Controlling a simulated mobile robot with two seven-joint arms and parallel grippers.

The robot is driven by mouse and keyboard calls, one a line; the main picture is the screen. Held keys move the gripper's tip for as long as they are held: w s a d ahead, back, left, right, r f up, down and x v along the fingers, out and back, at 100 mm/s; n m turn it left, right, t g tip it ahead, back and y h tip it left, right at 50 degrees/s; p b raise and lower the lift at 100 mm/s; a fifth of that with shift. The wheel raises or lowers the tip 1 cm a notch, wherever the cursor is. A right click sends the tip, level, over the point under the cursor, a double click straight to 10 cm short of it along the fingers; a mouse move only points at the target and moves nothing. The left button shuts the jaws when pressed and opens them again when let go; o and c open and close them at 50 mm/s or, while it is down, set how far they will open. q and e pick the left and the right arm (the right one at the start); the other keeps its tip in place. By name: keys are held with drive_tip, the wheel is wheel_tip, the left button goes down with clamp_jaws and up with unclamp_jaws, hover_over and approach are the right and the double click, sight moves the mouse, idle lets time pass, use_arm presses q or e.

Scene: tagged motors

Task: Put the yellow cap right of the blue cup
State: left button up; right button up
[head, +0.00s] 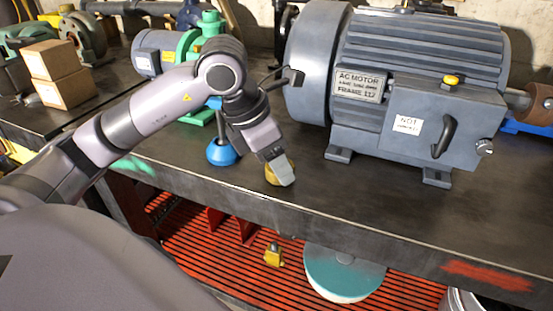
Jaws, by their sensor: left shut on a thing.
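My left gripper (279,172) reaches down over the bench top near its front edge and is shut on the yellow cap (270,177). The cap is mostly hidden behind the near finger. It is at bench level; I cannot tell whether it touches the surface. The blue cup (221,152) stands on the bench to the left of the cap, with a clear gap between them. A dark rod-like part rises from the cup, partly behind my arm. My right gripper is out of view.
A large grey motor (420,85) fills the bench to the right, with a small yellow piece (451,80) on its box. A green and blue-grey pump (165,50) and cardboard boxes (53,72) stand behind left. Bare bench (335,195) lies right of my gripper.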

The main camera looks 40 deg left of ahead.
use_arm(q)
drive_tip(key=shift+f, duration=0.1)
drive_tip(key=shift+f, duration=0.15)
drive_tip(key=o, duration=1)
drive_tip(key=shift+r, duration=0.2)
drive_tip(key=shift+r, duration=0.25)
drive_tip(key=p+v, duration=0.1)
drive_tip(key=v, duration=1)
drive_tip(key=shift+s+a+r, duration=0.1)
drive_tip(key=shift+a+r, duration=0.05)
drive_tip(key=shift+r, duration=0.2)
